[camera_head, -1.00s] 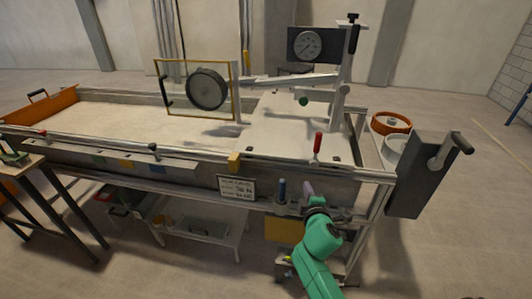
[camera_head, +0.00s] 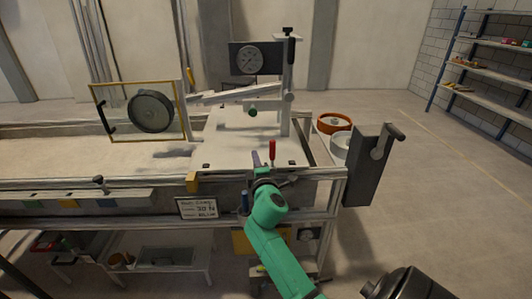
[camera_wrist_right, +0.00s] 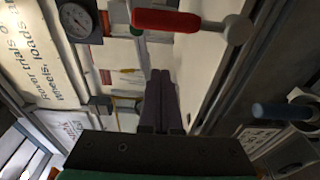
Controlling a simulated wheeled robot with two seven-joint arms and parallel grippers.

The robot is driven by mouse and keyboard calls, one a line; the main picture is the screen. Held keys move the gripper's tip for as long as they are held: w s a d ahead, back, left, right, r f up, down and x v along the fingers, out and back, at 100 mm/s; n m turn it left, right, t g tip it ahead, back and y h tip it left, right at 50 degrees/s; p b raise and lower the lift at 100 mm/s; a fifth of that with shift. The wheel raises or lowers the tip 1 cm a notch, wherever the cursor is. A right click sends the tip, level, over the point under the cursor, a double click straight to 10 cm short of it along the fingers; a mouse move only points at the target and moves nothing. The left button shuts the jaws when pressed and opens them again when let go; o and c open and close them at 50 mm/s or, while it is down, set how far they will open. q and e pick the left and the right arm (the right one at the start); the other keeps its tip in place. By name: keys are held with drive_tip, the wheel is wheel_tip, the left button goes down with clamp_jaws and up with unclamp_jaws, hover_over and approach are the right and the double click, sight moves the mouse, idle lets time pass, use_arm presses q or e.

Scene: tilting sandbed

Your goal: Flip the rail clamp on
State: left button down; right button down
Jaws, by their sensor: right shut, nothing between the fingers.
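A red upright lever handle (camera_head: 272,152), which looks like the rail clamp, stands at the front rail of the sandbed, right of the middle. In the right wrist view its red grip (camera_wrist_right: 178,21) lies across the top, joined to a pale metal rod with a round end. My right gripper (camera_head: 255,157) is shut and empty, just left of the red handle in the head view. In the wrist view its dark fingers (camera_wrist_right: 160,75) are together, below the red grip with a visible gap in the picture. My left gripper is not in view.
A blue handle (camera_head: 244,201) sits low at the front beside my right arm. A yellow block (camera_head: 192,182) is on the front rail. A grey box with a crank (camera_head: 370,165) stands at the right end. The wheel in its frame (camera_head: 151,111) is farther back.

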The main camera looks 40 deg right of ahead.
sight(272, 157)
drive_tip(key=d+p, duration=0.1)
drive_tip(key=d, duration=0.3)
drive_tip(key=shift+s+p, duration=0.1)
drive_tip(key=shift+p, duration=0.3)
drive_tip(key=shift+d, duration=0.1)
drive_tip(key=shift+s+d+m, duration=0.15)
drive_tip(key=shift+m, duration=0.15)
